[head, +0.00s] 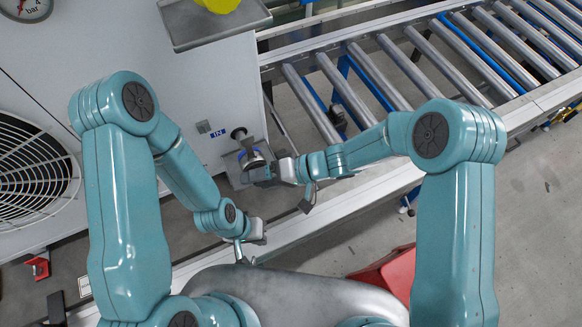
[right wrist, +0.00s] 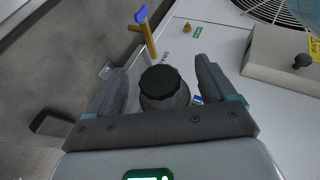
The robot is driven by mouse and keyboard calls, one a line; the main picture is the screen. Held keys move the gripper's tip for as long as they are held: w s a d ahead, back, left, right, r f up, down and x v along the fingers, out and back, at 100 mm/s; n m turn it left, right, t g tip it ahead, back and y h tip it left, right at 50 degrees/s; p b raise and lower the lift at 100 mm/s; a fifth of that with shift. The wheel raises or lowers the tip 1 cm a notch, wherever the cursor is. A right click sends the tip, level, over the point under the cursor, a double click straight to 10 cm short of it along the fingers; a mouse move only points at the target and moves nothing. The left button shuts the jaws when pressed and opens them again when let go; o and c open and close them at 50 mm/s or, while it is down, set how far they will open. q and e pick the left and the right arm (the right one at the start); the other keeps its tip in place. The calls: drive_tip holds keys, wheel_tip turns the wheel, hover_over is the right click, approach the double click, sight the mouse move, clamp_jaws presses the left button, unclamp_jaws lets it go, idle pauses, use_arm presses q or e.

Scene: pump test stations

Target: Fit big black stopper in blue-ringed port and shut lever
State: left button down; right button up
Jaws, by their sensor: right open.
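In the right wrist view a round black-topped piece with a wider dark grey body (right wrist: 162,84) stands between the fingers of my right gripper (right wrist: 162,82). It looks like the big black stopper; I cannot tell whether it sits in a port. The fingers are open, with a gap on each side of it.
A metal pipe stub (head: 239,133) sticks out near a blue label on the cabinet (head: 218,80). A fan grille (head: 30,165) is at the left. A roller conveyor (head: 420,70) runs at upper right, its rail close to my right arm. A red object (head: 385,275) lies below.

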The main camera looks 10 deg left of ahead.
drive_tip(key=v, duration=1.6)
drive_tip(key=shift+s+d, duration=0.1)
drive_tip(key=shift+d, duration=0.05)
